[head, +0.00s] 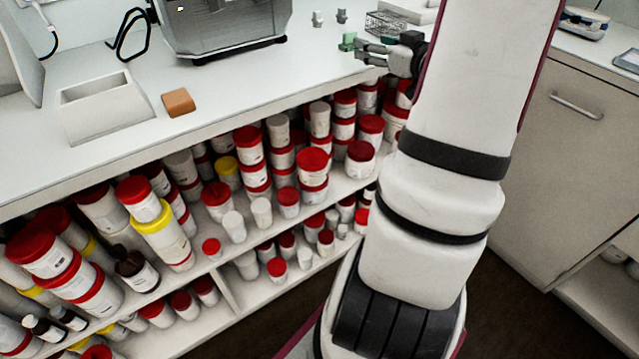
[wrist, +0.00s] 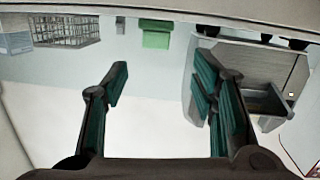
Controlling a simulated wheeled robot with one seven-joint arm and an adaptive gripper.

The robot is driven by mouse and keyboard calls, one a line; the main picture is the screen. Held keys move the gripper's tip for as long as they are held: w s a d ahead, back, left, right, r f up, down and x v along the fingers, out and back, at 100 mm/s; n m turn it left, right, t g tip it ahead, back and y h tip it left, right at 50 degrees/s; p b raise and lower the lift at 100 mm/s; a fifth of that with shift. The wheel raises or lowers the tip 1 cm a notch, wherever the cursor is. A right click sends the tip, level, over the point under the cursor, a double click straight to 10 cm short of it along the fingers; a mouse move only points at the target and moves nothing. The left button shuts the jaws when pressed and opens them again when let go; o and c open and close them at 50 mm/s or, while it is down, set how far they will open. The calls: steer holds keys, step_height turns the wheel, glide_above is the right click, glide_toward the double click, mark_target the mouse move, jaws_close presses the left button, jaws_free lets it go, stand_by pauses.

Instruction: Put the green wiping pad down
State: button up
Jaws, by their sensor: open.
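The green wiping pad (head: 348,41) rests on the white counter, just beyond my gripper (head: 358,50) in the head view. In the wrist view the green pad (wrist: 156,36) sits past the fingertips, between them in direction and apart from both. My gripper (wrist: 160,80) is open with nothing between its fingers, close over the counter. My arm crosses the right half of the head view and hides part of the counter behind it.
A grey machine (head: 222,28) stands left of the pad; it shows at the right in the wrist view (wrist: 250,80). A wire basket (head: 386,23) stands behind. A brown block (head: 178,102) and white tray (head: 103,105) lie left. Jars (head: 313,160) fill the shelves below.

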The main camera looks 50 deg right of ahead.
steer(key=w+a+r+g, duration=0.1)
steer(key=w+a+g+h, duration=0.1)
steer(key=w+a, duration=0.1)
steer(key=w+a+r+g, duration=0.1)
steer(key=a, duration=0.1)
steer(key=shift+w+r+g+h, duration=0.3)
steer(key=shift+w, duration=0.1)
steer(key=a, duration=0.1)
steer(key=a+g, duration=0.1)
steer(key=a, duration=0.1)
steer(key=a+g, duration=0.1)
steer(key=a, duration=0.1)
steer(key=shift+s+r+m, duration=0.2)
steer(key=shift+r+m, duration=0.1)
steer(key=shift+r, duration=0.05)
steer(key=s+a+f+n+g+y, duration=0.1)
steer(key=s+a+f+g+y, duration=0.1)
steer(key=s+a, duration=1)
steer(key=s+a+f+n+g+y, duration=0.2)
steer(key=s+a+g+y, duration=0.2)
steer(key=s+a, duration=0.9)
steer(key=a+g, duration=0.3)
steer(key=a, duration=0.4)
steer(key=shift+w+r, duration=0.1)
